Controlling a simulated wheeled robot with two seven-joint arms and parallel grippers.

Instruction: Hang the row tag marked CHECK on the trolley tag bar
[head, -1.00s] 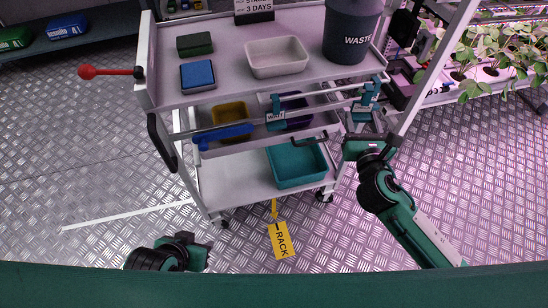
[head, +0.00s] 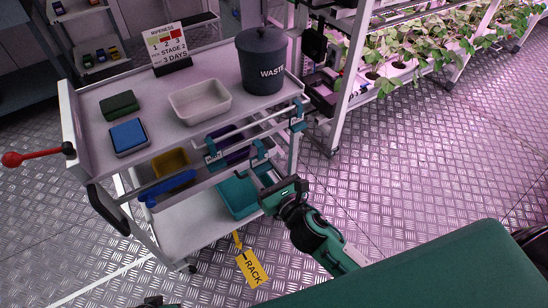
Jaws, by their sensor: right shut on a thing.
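The trolley tag bar (head: 238,130) is a pale rail along the trolley's front side, below the top shelf. Teal pieces sit at its left part (head: 212,154) and its right end (head: 297,119). My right gripper (head: 262,172) is in front of the bar, between these pieces, shut on a small teal tag (head: 258,152). The tag is close to the bar; I cannot tell whether it touches it. Its lettering is too small to read. Only a dark bit of my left gripper (head: 150,301) shows at the bottom edge.
The trolley top (head: 160,82) carries a waste bin (head: 262,70), a white tray (head: 200,103), blue and green blocks and a ripeness sign. A teal bin (head: 236,202) stands on the lower shelf. Plant racks stand right; floor there is clear.

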